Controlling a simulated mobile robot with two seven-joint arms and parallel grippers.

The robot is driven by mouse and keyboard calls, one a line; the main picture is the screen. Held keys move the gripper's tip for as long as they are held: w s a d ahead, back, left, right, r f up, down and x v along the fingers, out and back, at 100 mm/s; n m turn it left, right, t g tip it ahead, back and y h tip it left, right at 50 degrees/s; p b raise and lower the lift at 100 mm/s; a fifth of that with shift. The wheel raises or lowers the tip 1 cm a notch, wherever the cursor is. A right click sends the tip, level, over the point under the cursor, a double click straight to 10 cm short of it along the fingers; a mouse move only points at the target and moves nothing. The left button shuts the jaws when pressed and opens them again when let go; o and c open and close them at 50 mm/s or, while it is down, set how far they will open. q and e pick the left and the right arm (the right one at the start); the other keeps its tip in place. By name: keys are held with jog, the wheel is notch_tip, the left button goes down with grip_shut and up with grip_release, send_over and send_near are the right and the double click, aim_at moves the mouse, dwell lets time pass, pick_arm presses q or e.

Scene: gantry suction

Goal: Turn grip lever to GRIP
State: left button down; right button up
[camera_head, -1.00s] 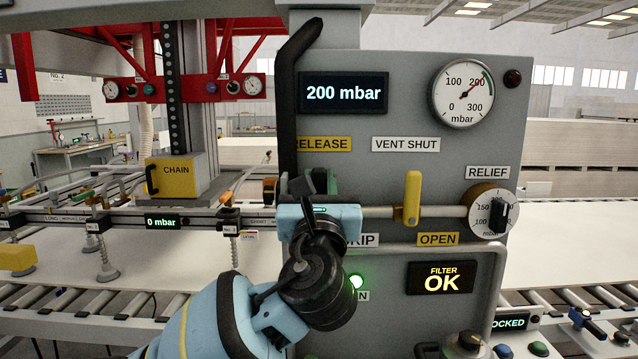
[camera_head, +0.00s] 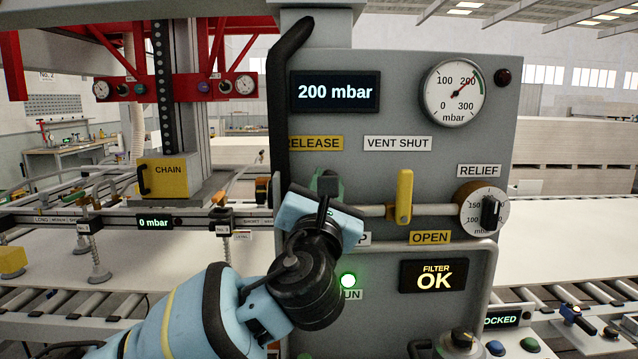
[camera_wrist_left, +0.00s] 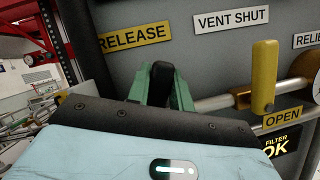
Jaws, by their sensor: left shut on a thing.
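My right gripper is not in view.
A yellow vent handle (camera_head: 404,196) stands upright on a pipe just right of my gripper. The relief knob (camera_head: 490,213) is further right. A thick black hose or bar (camera_head: 278,110) runs down the panel's left edge. The display (camera_head: 335,92) reads 200 mbar.

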pick_arm(q)
jog(key=shift+d+f+m+g+h, duration=0.25)
jog(key=shift+d+m+h, duration=0.1)
jog(key=shift+m, duration=0.45)
jog(key=shift+d+f+m+g+h, duration=0.1)
jog(key=shift+d+m+g+h, duration=0.2)
jog(key=shift+m, duration=0.5)
jog(key=shift+a+h, duration=0.1)
jog(key=shift+h, duration=0.15)
jog(key=c, duration=1.2)
grip_release()
jog(key=shift+c, duration=0.2)
jog(key=shift+s, duration=0.1)
jog(key=v, duration=0.7)
jog(key=shift+s+f, duration=0.2)
jog(key=shift+s, duration=0.05)
